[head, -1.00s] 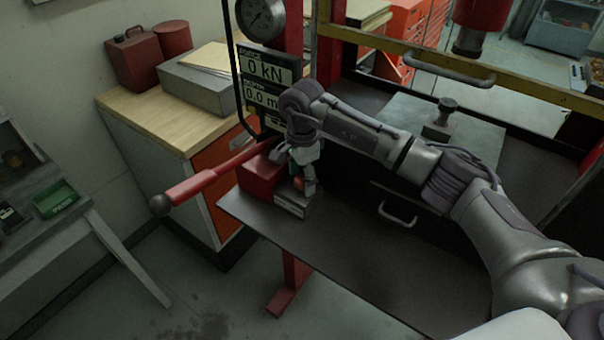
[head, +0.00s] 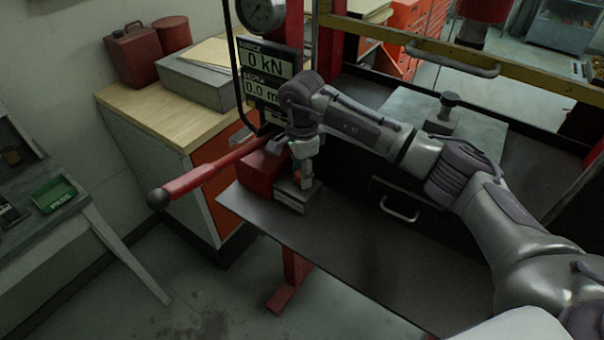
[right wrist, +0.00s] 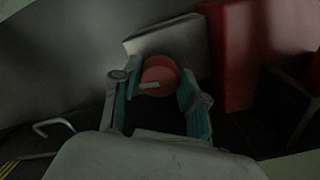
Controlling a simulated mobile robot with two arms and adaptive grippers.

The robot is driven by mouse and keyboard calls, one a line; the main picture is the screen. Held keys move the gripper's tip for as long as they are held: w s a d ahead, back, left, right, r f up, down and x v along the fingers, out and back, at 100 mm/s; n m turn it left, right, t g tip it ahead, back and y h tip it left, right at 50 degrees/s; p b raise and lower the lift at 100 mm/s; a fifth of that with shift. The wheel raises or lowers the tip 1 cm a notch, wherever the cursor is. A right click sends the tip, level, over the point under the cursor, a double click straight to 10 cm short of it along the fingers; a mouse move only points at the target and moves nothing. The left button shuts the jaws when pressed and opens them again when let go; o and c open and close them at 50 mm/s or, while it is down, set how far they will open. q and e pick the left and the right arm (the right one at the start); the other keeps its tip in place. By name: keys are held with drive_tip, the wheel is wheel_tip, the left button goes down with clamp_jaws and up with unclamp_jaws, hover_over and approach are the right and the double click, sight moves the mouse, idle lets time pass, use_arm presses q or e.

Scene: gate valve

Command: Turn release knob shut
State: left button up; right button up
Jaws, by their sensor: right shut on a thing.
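The release knob (right wrist: 158,76) is a round red knob with a pale bar mark on its face, seen in the right wrist view. It sits between the two teal-padded fingers of my right gripper (right wrist: 155,95), which is shut on it. In the head view my right gripper (head: 303,172) points down over the small grey block (head: 296,196) beside the red pump body (head: 260,172). The knob is mostly hidden behind the fingers there. My left gripper is not in view.
The red pump lever (head: 205,178) sticks out to the left, close to my right gripper. A display panel (head: 262,76) reading 0 kN and a gauge (head: 260,14) stand behind. The dark press table (head: 340,255) is clear in front. A drawer handle (head: 398,210) juts out.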

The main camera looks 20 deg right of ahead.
drive_tip(key=m+b, duration=0.3)
drive_tip(key=shift+w+f, duration=0.1)
drive_tip(key=shift+f, duration=0.1)
drive_tip(key=m+b, duration=0.3)
drive_tip(key=m, duration=0.2)
drive_tip(key=m+b, duration=0.2)
drive_tip(key=m, duration=0.2)
drive_tip(key=shift+d+r, duration=0.1)
drive_tip(key=shift+m+b, duration=0.85)
drive_tip(key=shift+m, duration=1.35)
drive_tip(key=shift+r, duration=0.1)
drive_tip(key=o, duration=1.1)
drive_tip(key=shift+o, duration=0.2)
